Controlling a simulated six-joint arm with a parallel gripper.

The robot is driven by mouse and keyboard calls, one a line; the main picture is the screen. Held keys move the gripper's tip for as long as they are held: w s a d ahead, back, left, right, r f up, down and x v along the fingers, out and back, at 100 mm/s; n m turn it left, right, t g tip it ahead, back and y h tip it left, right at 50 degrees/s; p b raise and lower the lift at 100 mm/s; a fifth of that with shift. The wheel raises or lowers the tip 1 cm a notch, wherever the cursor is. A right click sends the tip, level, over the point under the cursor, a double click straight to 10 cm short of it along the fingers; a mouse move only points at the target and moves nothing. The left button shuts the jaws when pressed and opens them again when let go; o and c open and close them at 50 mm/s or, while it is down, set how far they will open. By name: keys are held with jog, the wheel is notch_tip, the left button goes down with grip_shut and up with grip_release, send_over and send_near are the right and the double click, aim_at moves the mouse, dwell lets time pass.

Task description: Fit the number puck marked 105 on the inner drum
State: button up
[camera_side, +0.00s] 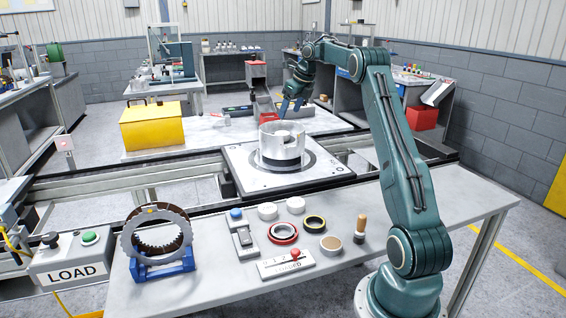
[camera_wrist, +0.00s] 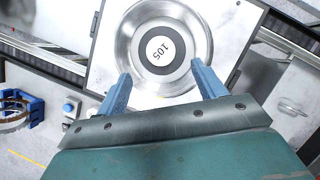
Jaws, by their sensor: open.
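The white disc marked 105 (camera_wrist: 163,50) sits in the middle of the metal drum (camera_wrist: 127,45) in the wrist view, with a dark ring around it. Its number reads tilted and turned. In the side view the silver drum (camera_side: 268,150) stands on the square pallet plate (camera_side: 240,165), and its near wall hides most of its inside. My gripper (camera_side: 291,106) is above the drum. In the wrist view its blue fingers (camera_wrist: 161,72) are spread apart and empty, and their tips overlap the near side of the drum rim. I cannot tell the exact height gap.
A gear on a blue stand (camera_side: 160,266) is at left. A yellow box (camera_side: 152,128) stands behind the pallet.

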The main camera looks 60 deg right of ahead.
dwell(0.4)
jog(key=a+r+n, duration=0.5)
jog(key=a+n, duration=0.1)
jog(key=a, duration=0.5)
jog(key=a+r+n, duration=0.4)
jog(key=a+n, duration=0.3)
jog(key=a, duration=0.4)
jog(key=s+a+r+n, duration=0.1)
jog(key=s+a+n, duration=0.35)
jog(key=a, duration=0.25)
jog(key=s+a+n, duration=0.3)
jog(key=a+n, duration=0.2)
jog(key=a, duration=0.2)
jog(key=s+a+f+n, duration=0.4)
jog(key=s+a+n, duration=0.1)
jog(key=s+n, duration=0.3)
jog(key=s+a+f+n+t, duration=0.1)
jog(key=s+a+f+n, duration=0.3)
jog(key=s+n, duration=0.3)
jog(key=s+a, duration=0.1)
jog(key=s, duration=0.1)
jog(key=shift+s+f+n+y, duration=0.25)
jog(key=shift+s+n+y, duration=0.1)
jog(key=shift+y, duration=0.05)
